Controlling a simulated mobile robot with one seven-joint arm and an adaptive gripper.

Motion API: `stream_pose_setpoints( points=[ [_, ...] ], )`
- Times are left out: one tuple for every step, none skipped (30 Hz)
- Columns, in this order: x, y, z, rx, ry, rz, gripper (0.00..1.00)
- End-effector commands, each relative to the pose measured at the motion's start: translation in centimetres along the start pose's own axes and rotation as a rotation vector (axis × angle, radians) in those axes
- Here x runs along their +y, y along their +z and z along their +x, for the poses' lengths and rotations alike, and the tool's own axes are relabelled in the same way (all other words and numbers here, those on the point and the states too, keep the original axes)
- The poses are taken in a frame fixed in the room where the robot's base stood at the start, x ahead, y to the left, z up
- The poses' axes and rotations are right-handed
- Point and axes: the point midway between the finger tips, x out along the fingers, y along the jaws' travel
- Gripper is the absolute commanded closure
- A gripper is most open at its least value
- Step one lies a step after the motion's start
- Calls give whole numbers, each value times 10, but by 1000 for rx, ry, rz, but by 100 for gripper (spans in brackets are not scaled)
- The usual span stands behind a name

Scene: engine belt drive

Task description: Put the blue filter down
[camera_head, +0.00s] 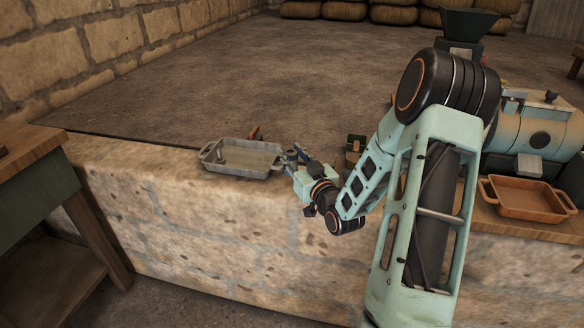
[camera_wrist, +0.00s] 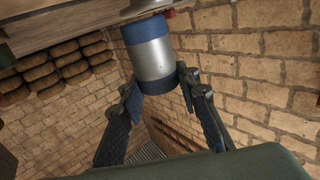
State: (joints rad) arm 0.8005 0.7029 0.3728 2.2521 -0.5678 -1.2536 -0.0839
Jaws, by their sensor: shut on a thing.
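The blue filter (camera_wrist: 149,52) is a cylinder with blue ends and a silver middle band. It shows large in the wrist view, between the two black fingers of my gripper (camera_wrist: 158,86). The fingers are shut on its lower blue end. In the head view my gripper (camera_head: 295,157) is small, at the right end of a grey tray on the stone wall top. Only a bit of blue shows there, and I cannot tell whether the filter touches anything.
The grey two-handled tray (camera_head: 236,171) holds a small upright grey part (camera_head: 221,156). A dark green box (camera_head: 355,146) stands right of my gripper. An orange-brown tray (camera_head: 528,213) and a pale green machine (camera_head: 525,130) are at the right. A wooden table (camera_head: 32,160) is at the left.

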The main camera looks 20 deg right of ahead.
Motion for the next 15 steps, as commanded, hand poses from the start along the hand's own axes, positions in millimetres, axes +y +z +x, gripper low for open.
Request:
stream_pose_setpoints(
  points=[
    [2, 3, 2, 2, 0, 0, 98],
    [2, 4, 3, 2, 0, -1, 98],
    [3, 5, 4, 2, 0, -1, 98],
    [4, 6, 5, 1, 1, 0, 98],
    [4, 8, 6, 1, 1, 0, 98],
    [6, 12, 8, 1, 1, 0, 98],
    [7, 15, 10, 1, 1, 0, 98],
    [8, 20, 11, 0, 2, 1, 98],
    [8, 28, 10, -1, 1, 2, 98],
    [7, 33, 10, -1, 1, 1, 98],
    [7, 38, 10, 0, 1, 2, 98],
    [7, 42, 10, 0, 1, 1, 98],
    [7, 44, 10, 1, 1, 0, 98],
    [7, 45, 10, 1, 0, -1, 98],
    [7, 45, 10, 2, 0, -2, 98]
  ],
)
